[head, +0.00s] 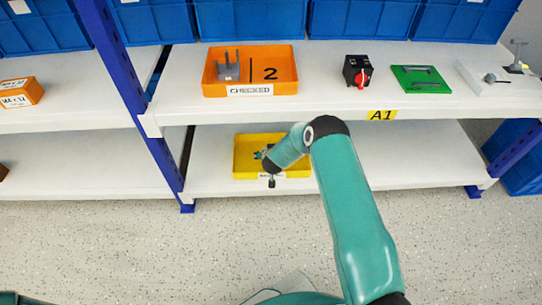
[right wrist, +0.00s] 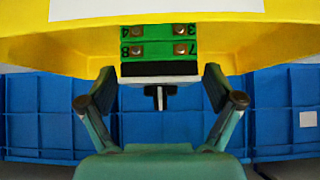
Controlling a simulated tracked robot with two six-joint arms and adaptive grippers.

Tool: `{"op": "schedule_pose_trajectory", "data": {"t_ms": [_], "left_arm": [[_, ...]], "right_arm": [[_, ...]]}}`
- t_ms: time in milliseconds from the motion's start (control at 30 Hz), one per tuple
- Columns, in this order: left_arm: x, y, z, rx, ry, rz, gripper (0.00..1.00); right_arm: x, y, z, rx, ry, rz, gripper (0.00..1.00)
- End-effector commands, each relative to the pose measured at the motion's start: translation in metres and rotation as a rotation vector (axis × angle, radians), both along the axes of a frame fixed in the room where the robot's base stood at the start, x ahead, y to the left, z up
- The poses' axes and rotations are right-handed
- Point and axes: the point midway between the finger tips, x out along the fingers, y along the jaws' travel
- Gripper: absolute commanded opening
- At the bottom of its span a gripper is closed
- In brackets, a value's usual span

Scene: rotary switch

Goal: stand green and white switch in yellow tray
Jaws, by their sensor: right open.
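The green and white switch (right wrist: 160,50) shows in the right wrist view with a green screw-terminal block, a black band, a white plate and a dark knob. It is seen against the yellow tray (right wrist: 270,42); whether it rests on the tray floor I cannot tell. My right gripper (right wrist: 158,85) is open, with one finger on each side of the switch and a small gap at both sides. In the head view the yellow tray (head: 241,160) stands on the lower shelf, and my right arm covers part of it. My left gripper is not in view.
The upper shelf (head: 325,80) above the tray holds an orange tray (head: 217,88), a black and red switch (head: 356,71), a green board (head: 420,79) and a white plate device (head: 490,78). A blue post (head: 125,80) stands left of the tray. The lower shelf right of my arm is clear.

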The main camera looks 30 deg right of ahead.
Motion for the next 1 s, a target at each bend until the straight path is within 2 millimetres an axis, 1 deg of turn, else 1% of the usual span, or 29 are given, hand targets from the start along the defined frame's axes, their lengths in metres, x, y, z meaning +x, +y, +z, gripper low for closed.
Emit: {"op": "schedule_pose_trajectory", "data": {"t_ms": [33, 167, 400, 500, 667, 767, 867, 900, 967, 1000], "left_arm": [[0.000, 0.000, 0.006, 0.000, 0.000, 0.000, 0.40], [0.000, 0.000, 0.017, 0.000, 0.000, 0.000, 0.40], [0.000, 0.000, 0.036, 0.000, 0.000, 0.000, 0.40], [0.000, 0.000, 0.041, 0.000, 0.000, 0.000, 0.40], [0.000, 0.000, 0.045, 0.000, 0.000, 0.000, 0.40], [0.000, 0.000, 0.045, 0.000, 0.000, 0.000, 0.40], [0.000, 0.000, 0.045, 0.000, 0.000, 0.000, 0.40], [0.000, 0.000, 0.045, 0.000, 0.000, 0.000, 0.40], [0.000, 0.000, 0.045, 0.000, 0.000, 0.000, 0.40], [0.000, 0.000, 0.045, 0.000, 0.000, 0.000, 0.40]], "right_arm": [[-0.003, 0.003, 0.009, -0.001, 0.000, 0.002, 0.91], [-0.017, 0.011, 0.026, 0.001, 0.000, 0.004, 0.91], [-0.046, 0.030, 0.060, 0.002, 0.001, 0.004, 0.91], [-0.056, 0.036, 0.070, 0.001, 0.000, 0.004, 0.91], [-0.067, 0.044, 0.078, 0.007, 0.004, 0.009, 0.91], [-0.080, 0.067, 0.073, 0.052, 0.032, 0.053, 0.91], [-0.109, 0.110, 0.060, 0.151, 0.100, 0.141, 0.91], [-0.127, 0.132, 0.055, 0.202, 0.139, 0.185, 0.91], [-0.159, 0.165, 0.050, 0.284, 0.210, 0.251, 0.91], [-0.182, 0.187, 0.048, 0.337, 0.262, 0.293, 0.91]]}}
